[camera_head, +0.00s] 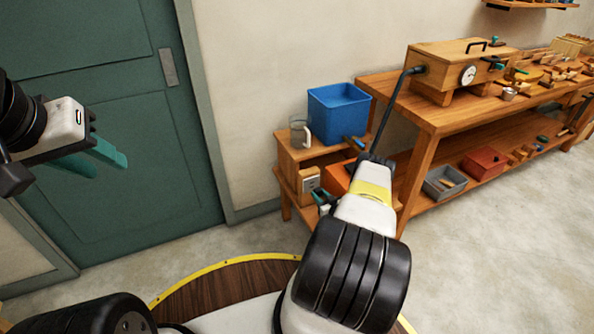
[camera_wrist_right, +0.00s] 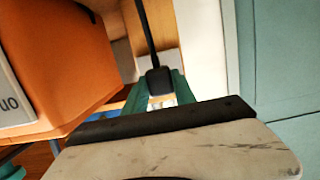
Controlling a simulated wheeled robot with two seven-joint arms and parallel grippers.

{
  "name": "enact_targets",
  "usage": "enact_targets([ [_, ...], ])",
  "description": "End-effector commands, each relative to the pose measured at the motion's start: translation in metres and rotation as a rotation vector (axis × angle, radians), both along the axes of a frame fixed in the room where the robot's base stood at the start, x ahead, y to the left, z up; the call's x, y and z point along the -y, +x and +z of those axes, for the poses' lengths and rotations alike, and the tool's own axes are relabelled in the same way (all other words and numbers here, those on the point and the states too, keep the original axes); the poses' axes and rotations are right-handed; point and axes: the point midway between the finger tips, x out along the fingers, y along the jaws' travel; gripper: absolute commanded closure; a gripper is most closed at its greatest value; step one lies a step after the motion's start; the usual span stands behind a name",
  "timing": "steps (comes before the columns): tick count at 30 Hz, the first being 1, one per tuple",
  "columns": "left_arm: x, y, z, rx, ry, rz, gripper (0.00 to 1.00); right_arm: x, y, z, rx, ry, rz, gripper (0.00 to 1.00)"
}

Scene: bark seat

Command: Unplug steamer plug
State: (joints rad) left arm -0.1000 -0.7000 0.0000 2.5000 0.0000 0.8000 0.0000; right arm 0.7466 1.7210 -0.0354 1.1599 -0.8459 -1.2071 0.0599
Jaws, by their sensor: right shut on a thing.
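The steamer (camera_head: 455,72) is a wooden box with a round gauge and black handle on the workbench. Its black cord (camera_head: 396,105) runs from its left end down to behind my right wrist. In the right wrist view, my right gripper (camera_wrist_right: 160,92) has its green fingers shut on the black steamer plug (camera_wrist_right: 158,79), with the cord rising from it. The plug's tip is hidden, so I cannot tell whether it sits in a socket. A pale plate (camera_wrist_right: 166,65) shows behind the plug. My left gripper (camera_head: 98,160) is empty, its teal fingers apart, in front of the green door.
A low wooden stand (camera_head: 285,165) holds a blue bin (camera_head: 338,110) and a glass mug (camera_head: 300,132). An orange box (camera_wrist_right: 55,65) is close left of the plug in the wrist view. The workbench (camera_head: 430,115) stands right; grey floor (camera_head: 480,250) there is clear.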

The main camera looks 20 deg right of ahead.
Motion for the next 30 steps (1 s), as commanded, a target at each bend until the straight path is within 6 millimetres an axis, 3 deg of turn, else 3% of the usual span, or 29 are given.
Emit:
enact_targets([
  [18, 0.0, 0.0, 0.0, 0.0, 0.0, 0.0, 0.64, 0.003, -0.03, 0.0, 0.0, 0.0, -0.001, 1.0],
  [30, 0.0, 0.0, 0.0, 0.0, 0.0, 0.0, 0.64, 0.001, -0.03, 0.0, -0.002, -0.001, 0.001, 1.0],
])
